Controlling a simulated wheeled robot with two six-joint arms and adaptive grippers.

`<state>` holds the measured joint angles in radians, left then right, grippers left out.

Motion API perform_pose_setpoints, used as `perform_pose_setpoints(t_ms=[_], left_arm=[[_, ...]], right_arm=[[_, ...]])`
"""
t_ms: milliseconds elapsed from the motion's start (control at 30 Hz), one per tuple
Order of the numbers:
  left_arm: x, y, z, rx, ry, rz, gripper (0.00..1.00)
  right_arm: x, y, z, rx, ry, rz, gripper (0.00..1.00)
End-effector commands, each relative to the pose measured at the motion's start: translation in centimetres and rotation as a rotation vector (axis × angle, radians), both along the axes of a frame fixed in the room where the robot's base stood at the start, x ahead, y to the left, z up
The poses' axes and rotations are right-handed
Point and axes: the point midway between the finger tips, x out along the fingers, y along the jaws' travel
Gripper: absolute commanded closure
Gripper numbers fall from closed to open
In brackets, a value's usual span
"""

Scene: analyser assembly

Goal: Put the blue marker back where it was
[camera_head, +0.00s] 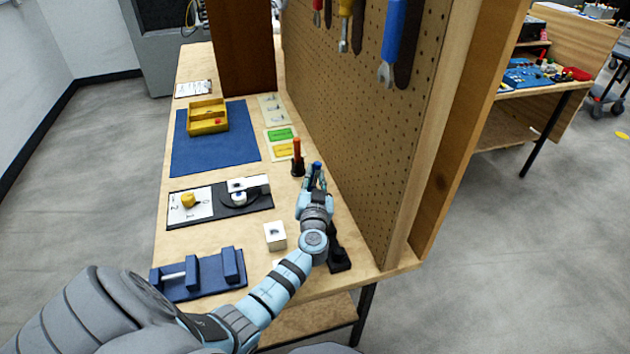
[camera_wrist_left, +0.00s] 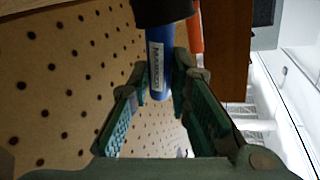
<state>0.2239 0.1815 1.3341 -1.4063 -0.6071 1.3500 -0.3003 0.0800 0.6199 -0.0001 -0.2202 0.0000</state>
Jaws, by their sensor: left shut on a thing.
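The blue marker (camera_head: 317,166) shows just above my left gripper (camera_head: 314,181) in the head view, beside the pegboard. In the left wrist view the blue marker (camera_wrist_left: 158,62), with a white label, lies between the fingertips of my left gripper (camera_wrist_left: 165,72), which is shut on it. A black part (camera_wrist_left: 163,10) covers the marker's far end; I cannot tell whether it is a cap or a holder. An orange-red marker (camera_head: 297,146) stands upright in a dark base just left of the gripper. My right gripper is not in view.
The pegboard (camera_head: 372,130) with hanging tools rises close on the right. The bench also holds a blue mat (camera_head: 181,155) with a yellow tray (camera_head: 208,128), a black and white device (camera_head: 222,207), a white block (camera_head: 275,235) and a blue fixture (camera_head: 200,280).

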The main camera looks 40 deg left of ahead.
Motion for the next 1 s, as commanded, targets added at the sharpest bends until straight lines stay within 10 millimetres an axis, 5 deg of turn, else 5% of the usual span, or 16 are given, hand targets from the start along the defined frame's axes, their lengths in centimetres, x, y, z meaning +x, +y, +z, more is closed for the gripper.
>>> perform_pose_setpoints(t_ms=[67, 100, 200, 600, 967, 1000], left_arm=[[0.0, 0.0, 0.1, 0.000, 0.000, 0.000, 1.00], [0.0, 0.0, 0.1, 0.000, 0.000, 0.000, 0.76], [0.0, 0.0, 0.1, 0.000, 0.000, 0.000, 0.62], [0.0, 0.0, -0.2, 0.000, 0.001, 0.001, 0.62], [-6.3, -4.7, -0.4, -0.004, 0.000, 0.002, 0.62], [-6.1, -4.5, 1.5, -0.001, -0.005, 0.002, 0.62]], right_arm=[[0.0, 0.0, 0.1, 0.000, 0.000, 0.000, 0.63], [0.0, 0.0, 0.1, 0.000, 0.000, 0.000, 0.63], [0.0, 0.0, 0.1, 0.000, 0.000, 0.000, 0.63], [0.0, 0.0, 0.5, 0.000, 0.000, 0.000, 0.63], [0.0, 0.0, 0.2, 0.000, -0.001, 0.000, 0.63], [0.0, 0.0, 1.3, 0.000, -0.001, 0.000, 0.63]])
